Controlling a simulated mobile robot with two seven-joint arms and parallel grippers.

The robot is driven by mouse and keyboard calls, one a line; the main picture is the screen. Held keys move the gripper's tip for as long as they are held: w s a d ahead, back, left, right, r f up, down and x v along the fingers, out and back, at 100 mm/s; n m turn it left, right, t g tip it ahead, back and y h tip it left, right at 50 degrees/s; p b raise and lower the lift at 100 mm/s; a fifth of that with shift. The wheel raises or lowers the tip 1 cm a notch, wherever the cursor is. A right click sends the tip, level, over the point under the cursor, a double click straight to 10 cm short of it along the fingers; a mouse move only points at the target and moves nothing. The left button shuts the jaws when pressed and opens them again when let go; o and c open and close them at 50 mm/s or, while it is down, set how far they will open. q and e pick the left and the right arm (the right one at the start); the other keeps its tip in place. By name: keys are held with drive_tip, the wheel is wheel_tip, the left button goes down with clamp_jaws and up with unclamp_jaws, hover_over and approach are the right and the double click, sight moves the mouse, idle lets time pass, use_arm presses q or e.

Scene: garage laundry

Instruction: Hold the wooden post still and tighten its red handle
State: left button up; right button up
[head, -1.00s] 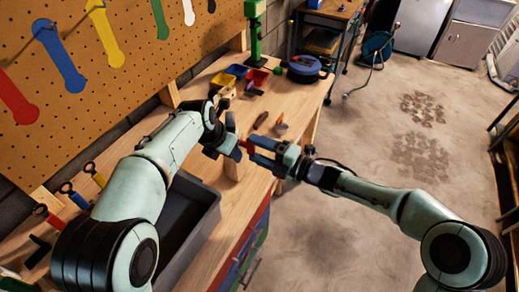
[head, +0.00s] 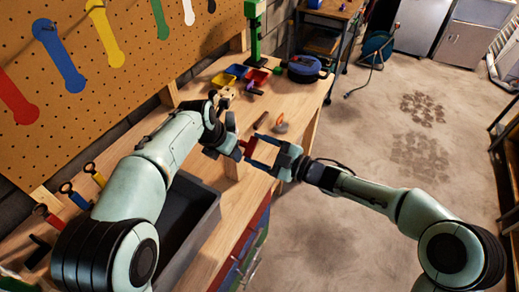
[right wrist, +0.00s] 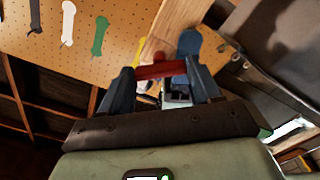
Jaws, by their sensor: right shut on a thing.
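The wooden post (head: 233,169) stands upright at the bench's front edge, its upper part largely hidden by my left gripper. My left gripper (head: 229,141) is at the post's upper part; whether its fingers close on the post is not clear. The red handle (head: 251,146) is on the right side of the post and shows as a red bar (right wrist: 162,71) in the right wrist view. My right gripper (head: 257,149) is shut on the handle, with one finger at each end of the bar in the right wrist view (right wrist: 160,78).

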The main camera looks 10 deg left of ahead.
use_arm(q)
drive_tip(key=shift+r, duration=0.1)
use_arm(e)
drive_tip(key=shift+m, duration=0.6)
drive_tip(key=o, duration=1.1)
drive_tip(key=shift+c, duration=0.2)
drive_tip(key=shift+d, duration=0.1)
drive_tip(key=v, duration=1.1)
drive_tip(key=shift+s+d, duration=0.2)
drive_tip(key=shift+d, duration=0.15)
use_arm(q)
drive_tip(key=o, duration=1.3)
